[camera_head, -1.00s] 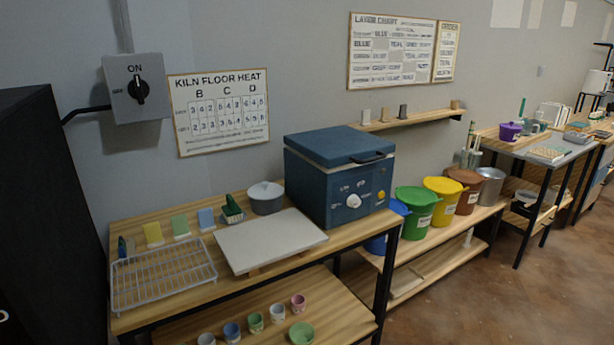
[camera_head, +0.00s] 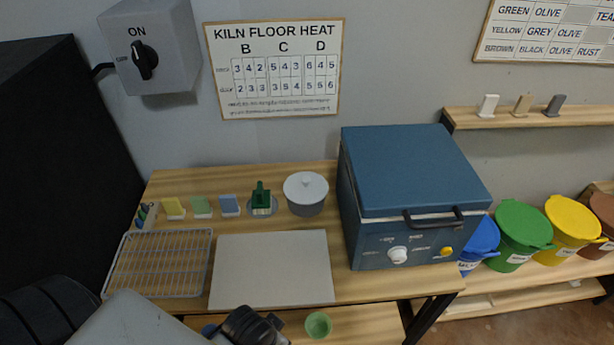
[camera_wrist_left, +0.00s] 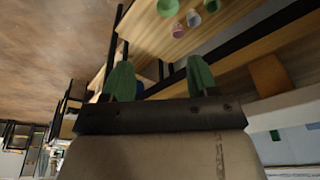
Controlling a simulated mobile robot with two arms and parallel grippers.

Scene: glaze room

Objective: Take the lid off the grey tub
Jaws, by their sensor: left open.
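The grey tub (camera_head: 305,207) stands at the back of the wooden table in the head view, just left of the blue kiln. Its pale grey lid (camera_head: 306,186) with a small round knob sits on top. My left arm comes in at the bottom left of the head view, in front of the table and well short of the tub. In the left wrist view my left gripper (camera_wrist_left: 160,80) is open, its two green fingers apart with nothing between them. The tub does not show in that view. My right gripper is in neither view.
The blue kiln (camera_head: 412,180) stands close on the tub's right. A green-handled brush (camera_head: 261,197) is close on its left. A pale board (camera_head: 272,270) lies in front, bare on top. A wire rack (camera_head: 158,264) is at the left. A green cup (camera_head: 318,325) stands lower down.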

